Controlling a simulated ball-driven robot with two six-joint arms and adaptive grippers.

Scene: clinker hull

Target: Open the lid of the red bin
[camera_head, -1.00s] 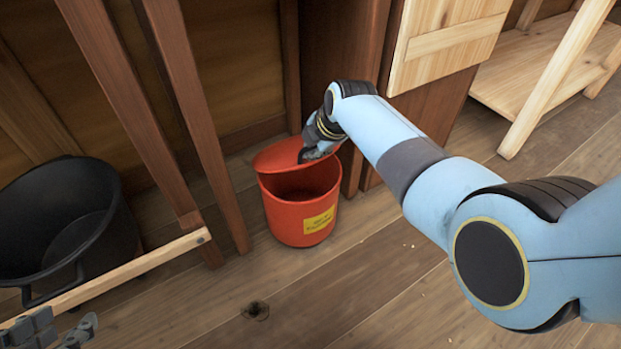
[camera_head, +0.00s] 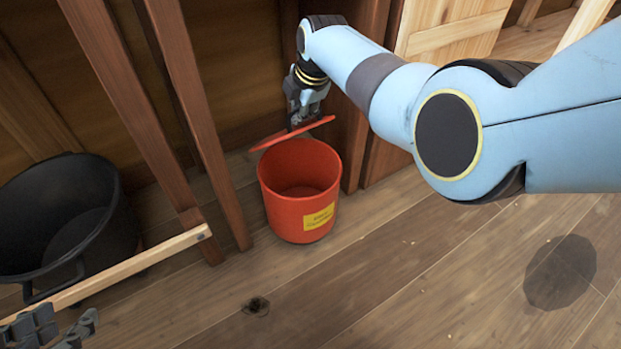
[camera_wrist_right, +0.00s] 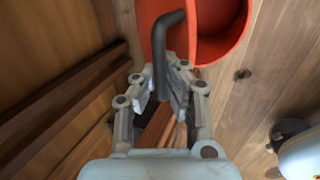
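The red bin (camera_head: 302,213) stands on the wooden floor with a yellow label on its front. Its red lid (camera_head: 290,133) is raised at the back, seen nearly edge-on, and the bin's inside shows. My right gripper (camera_head: 301,118) is at the lid. In the right wrist view, its fingers (camera_wrist_right: 166,88) are on either side of the lid's dark bent handle (camera_wrist_right: 160,50) and appear closed on it. The bin's open mouth (camera_wrist_right: 218,30) shows beside the lid there. My left gripper (camera_head: 62,328) is at the bottom left corner, partly cut off, fingers apart and empty.
A black tub (camera_head: 62,225) stands at the left, with a wooden rail (camera_head: 120,268) in front of it. Dark posts (camera_head: 190,110) rise left of the bin. A wooden cabinet (camera_head: 450,35) is behind my right arm. The floor in front of the bin is clear.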

